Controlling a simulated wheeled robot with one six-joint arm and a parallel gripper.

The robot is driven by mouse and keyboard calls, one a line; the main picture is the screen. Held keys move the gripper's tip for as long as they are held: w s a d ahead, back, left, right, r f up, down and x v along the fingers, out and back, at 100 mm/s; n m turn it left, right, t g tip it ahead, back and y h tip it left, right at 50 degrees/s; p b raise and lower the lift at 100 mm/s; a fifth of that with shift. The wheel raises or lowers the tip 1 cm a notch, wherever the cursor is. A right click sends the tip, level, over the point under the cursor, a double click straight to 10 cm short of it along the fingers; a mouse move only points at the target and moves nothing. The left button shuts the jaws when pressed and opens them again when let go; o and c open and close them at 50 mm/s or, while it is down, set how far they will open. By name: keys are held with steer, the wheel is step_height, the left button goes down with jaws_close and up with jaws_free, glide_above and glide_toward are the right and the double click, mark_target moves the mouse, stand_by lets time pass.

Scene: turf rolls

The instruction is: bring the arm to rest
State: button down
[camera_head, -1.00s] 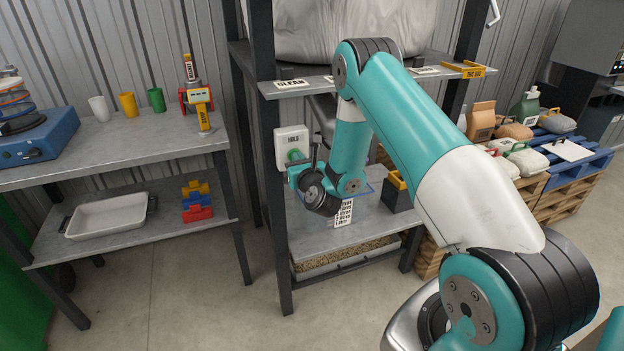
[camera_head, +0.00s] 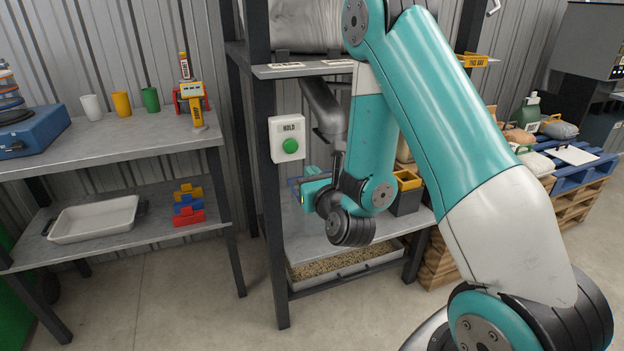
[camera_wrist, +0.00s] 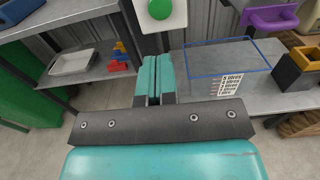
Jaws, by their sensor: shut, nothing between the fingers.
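My gripper (camera_head: 310,185) shows small and partly hidden by my wrist, below the white HOLD box (camera_head: 279,153) with its green button (camera_head: 291,146). In the wrist view, my gripper's two teal fingers (camera_wrist: 155,76) are together with nothing between them. They point at the space just below the box, where the green button (camera_wrist: 160,8) shows at the top edge. The gripper is apart from the button. My arm is bent, with its elbow high in front of the rack.
The rack's lower shelf (camera_head: 310,240) carries a clear blue-edged container (camera_wrist: 226,44) and a dark-and-yellow bin (camera_head: 406,200). A grain tray (camera_head: 345,264) lies beneath. A bench (camera_head: 110,146) stands left, with cups on it. Pallets (camera_head: 575,185) stand right. Open floor lies in front.

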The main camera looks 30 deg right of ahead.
stand_by(0.4)
steer(key=s+a+r+n+g+y+p, duration=0.35)
steer(key=a+r+n+y, duration=0.2)
steer(key=a+n, duration=0.5)
steer(key=s+a+r+n+g+y+p, duration=0.3)
steer(key=a+r+n+g+y, duration=0.4)
steer(key=n, duration=0.7)
steer(key=s+a+r+n+g+h+p, duration=0.1)
steer(key=s+r+n+g+h+p, duration=0.1)
steer(key=s+n, duration=0.8)
steer(key=s+a+r+n+g+h+p, duration=0.1)
steer(key=s+r+n+g, duration=0.4)
steer(key=s+n, duration=0.5)
steer(key=shift+a+r+n+h+p, duration=0.25)
steer(key=shift+n+h+p, duration=0.4)
steer(key=shift+w, duration=0.1)
